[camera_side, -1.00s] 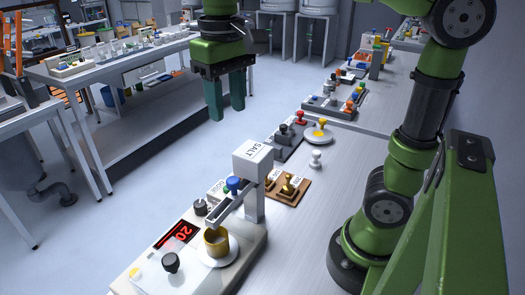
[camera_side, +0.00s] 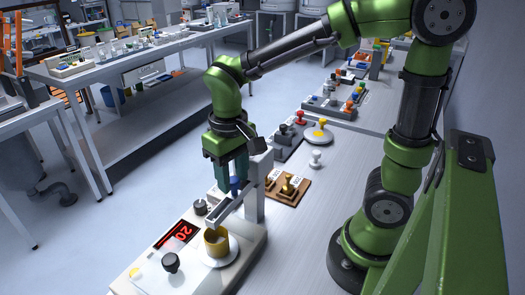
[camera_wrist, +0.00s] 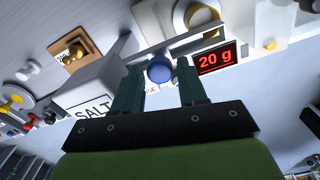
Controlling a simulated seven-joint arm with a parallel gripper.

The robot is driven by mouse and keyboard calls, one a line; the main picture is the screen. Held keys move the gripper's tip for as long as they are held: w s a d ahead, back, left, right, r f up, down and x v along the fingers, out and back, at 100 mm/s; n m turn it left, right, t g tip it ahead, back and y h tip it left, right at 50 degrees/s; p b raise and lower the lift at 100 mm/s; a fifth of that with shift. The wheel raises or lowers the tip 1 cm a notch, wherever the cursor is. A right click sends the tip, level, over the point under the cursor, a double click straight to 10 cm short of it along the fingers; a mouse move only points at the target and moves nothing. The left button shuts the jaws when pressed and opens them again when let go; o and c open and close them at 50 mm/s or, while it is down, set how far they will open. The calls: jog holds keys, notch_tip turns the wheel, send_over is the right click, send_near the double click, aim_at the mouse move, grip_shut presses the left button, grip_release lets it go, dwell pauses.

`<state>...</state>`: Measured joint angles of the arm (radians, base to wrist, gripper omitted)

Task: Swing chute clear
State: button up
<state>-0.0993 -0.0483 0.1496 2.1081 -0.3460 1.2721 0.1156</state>
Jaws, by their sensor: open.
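The salt hopper is a white box marked SALT (camera_wrist: 97,88), mostly hidden behind my gripper in the side view. A grey chute (camera_side: 224,211) slopes from it to above a yellow cup (camera_side: 216,242) on a white saucer (camera_side: 219,258). A blue knob (camera_wrist: 159,68) stands at the chute; in the side view it is partly covered by my fingers. My gripper (camera_wrist: 161,82) is open, pointing down, with its two green fingers on either side of the blue knob. Whether they touch it cannot be told.
A red display (camera_wrist: 216,60) reads 20 g. A black knob (camera_side: 171,262) and a grey knob (camera_side: 200,207) stand on the same white base. A brown board with brass knobs (camera_side: 289,190) and a small white knob (camera_side: 316,158) lie behind to the right.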

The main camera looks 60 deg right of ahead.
grip_shut()
jog(key=shift+s, duration=0.1)
dwell(0.4)
jog(key=shift+s+d+n, duration=0.25)
jog(key=shift+s+n, duration=0.7)
jog(key=shift+n, duration=0.55)
jog(key=shift+s+d+n, duration=0.25)
jog(key=shift+s+n, duration=0.7)
jog(key=shift+n, duration=0.55)
grip_release()
